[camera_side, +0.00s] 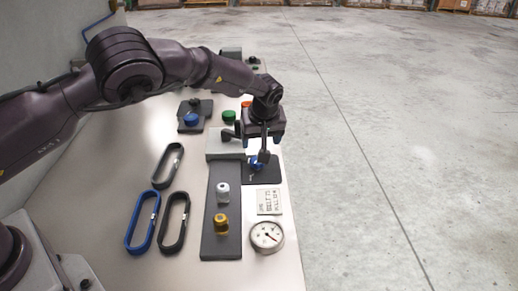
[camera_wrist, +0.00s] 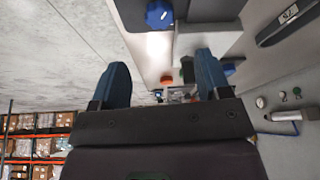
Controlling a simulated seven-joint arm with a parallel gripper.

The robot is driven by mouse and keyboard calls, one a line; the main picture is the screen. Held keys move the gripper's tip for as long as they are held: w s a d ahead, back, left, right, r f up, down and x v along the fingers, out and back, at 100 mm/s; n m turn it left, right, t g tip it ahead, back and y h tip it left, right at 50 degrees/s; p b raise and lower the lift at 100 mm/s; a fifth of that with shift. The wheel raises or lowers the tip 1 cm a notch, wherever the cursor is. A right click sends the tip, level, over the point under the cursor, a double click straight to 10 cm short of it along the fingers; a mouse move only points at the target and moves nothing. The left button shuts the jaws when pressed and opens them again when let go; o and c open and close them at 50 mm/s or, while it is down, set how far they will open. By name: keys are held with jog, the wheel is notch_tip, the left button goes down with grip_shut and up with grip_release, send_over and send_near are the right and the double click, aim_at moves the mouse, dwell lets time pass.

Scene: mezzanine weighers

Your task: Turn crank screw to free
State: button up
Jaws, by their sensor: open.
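My gripper (camera_side: 260,160) hangs at the right edge of the bench, over a dark plate (camera_side: 262,175) beside a grey block (camera_side: 226,146). In the wrist view its two dark blue fingers (camera_wrist: 163,82) stand wide apart, with nothing held between them. A small blue part shows at the fingertips in the side view; I cannot tell whether it is a finger or a crank knob. A dark piece (camera_side: 230,134) sits at the grey block. The crank screw is not clearly recognisable, and my gripper hides part of this spot.
A gauge (camera_side: 267,236), a card (camera_side: 269,201) and several belt loops (camera_side: 142,221) lie nearby. A green knob (camera_side: 229,117) and a blue knob (camera_side: 191,119) stand behind. Floor lies right of the bench.

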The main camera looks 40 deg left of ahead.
jog(key=shift+v, duration=1.2)
jog(key=s+a+r+m+t+h, duration=0.1)
jog(key=s+r+m, duration=0.2)
jog(key=s+r, duration=0.4)
jog(key=s+a+r+m+t+h, duration=0.1)
jog(key=s+r+m, duration=0.3)
jog(key=s, duration=1.3)
jog(key=s+a+r+m+h, duration=0.1)
jog(key=s+a+r+m, duration=0.1)
jog(key=s+r, duration=0.8)
jog(key=shift+s+a+r+m+t+h, duration=0.2)
jog(key=shift+s+a+m+t+h, duration=0.15)
jog(key=shift+s+m, duration=0.6)
